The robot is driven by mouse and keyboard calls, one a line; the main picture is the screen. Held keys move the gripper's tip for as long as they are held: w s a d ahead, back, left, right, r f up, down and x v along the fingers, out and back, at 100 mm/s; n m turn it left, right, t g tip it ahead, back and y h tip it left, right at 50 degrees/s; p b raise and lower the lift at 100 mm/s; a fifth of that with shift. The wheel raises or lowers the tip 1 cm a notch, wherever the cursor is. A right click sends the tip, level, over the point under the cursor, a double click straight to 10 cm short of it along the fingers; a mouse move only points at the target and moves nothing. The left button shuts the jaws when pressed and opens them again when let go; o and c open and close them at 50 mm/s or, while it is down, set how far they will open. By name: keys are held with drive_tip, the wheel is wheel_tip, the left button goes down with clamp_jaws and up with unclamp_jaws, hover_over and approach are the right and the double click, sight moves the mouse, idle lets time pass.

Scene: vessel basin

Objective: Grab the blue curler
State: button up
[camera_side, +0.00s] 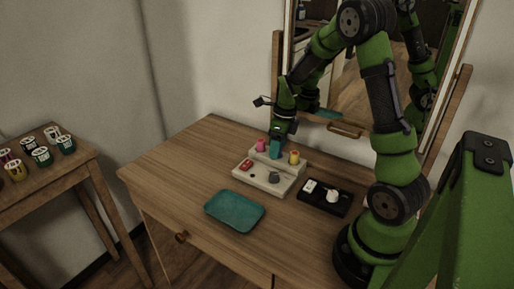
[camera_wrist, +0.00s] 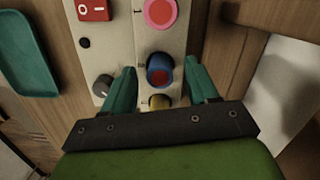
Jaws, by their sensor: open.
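The blue curler (camera_wrist: 153,77) stands upright in the pale heater base (camera_wrist: 118,55), its red end facing the wrist camera. My gripper (camera_wrist: 160,67) is open above it, with one teal finger to each side of the curler. I cannot tell whether either finger touches it. In the side view my gripper (camera_side: 275,150) points down over the base (camera_side: 262,181), and its teal fingers hide the blue curler.
A pink curler (camera_wrist: 160,12) and a yellow curler (camera_wrist: 159,102) stand close on either side of the blue one. The base has a red switch (camera_wrist: 95,9) and a grey knob (camera_wrist: 103,85). A teal tray (camera_side: 235,211) and black tray (camera_side: 312,203) lie nearby. A mirror (camera_side: 345,100) stands behind.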

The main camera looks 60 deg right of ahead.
clamp_jaws()
